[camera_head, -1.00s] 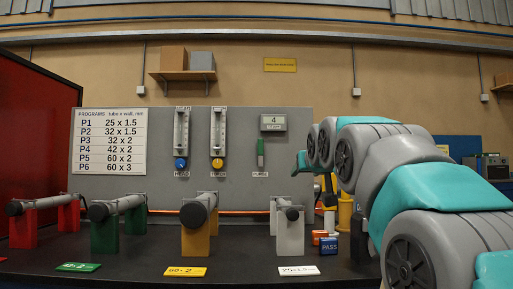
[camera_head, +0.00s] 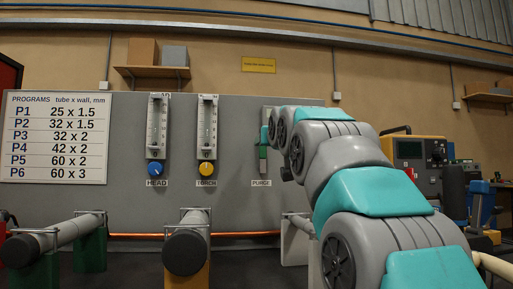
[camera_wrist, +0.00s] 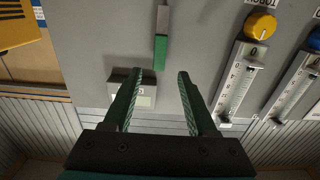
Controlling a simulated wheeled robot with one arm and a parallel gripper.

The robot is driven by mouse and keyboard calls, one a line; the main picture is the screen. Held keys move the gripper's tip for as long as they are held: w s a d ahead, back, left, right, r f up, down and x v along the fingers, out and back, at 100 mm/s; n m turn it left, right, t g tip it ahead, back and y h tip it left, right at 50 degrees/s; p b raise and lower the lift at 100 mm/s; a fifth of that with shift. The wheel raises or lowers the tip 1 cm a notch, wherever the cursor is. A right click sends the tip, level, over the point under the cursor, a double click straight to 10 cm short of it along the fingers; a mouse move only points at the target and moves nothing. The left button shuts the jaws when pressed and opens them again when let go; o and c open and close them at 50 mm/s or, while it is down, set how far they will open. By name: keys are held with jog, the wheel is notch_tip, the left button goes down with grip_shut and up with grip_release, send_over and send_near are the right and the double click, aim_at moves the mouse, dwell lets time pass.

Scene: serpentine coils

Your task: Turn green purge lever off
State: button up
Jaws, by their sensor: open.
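The green purge lever (camera_head: 263,153) stands upright on the grey panel above the PURGE label (camera_head: 261,183); my arm stands close at its right. In the wrist view, which is upside down, the green lever (camera_wrist: 160,52) lines up with the gap between my fingers, just beyond the tips. My gripper (camera_wrist: 160,73) is open and empty. I see no clear contact with the lever. In the head view my gripper is mostly hidden by my arm links.
The torch knob (camera_head: 206,168) and head knob (camera_head: 155,169), with their flow gauges, are left of the lever. A small display (camera_wrist: 146,100) lies partly behind one finger in the wrist view. Tubes on stands (camera_head: 185,252) line the bench below.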

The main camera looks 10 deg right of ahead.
aim_at(262, 155)
jog(key=w+p, duration=0.1)
jog(key=w, duration=0.6)
jog(key=shift+w, duration=0.2)
dwell(0.4)
grip_shut()
dwell(1.2)
